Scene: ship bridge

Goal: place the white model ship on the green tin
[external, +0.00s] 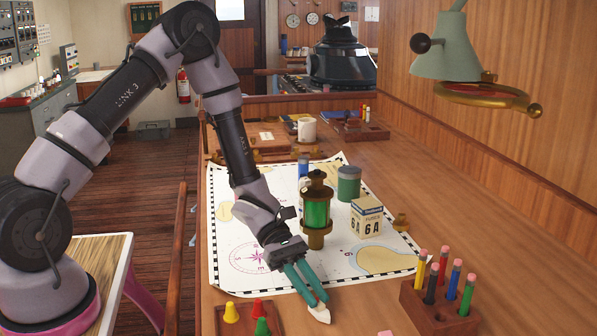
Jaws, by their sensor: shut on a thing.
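My gripper (311,296) points down over the near part of the table, its teal fingers shut on a small white thing that looks like the white model ship (320,314). Only its pointed lower end shows below the fingertips; the rest is hidden by them. I cannot tell whether it touches the table. The green tin (349,185) stands upright on the chart, farther back and to the right of my gripper. Its grey top looks bare.
A pencil block (439,310) is at the near right, a peg tray (246,319) at the near left. A lamp (447,47) hangs at the upper right.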

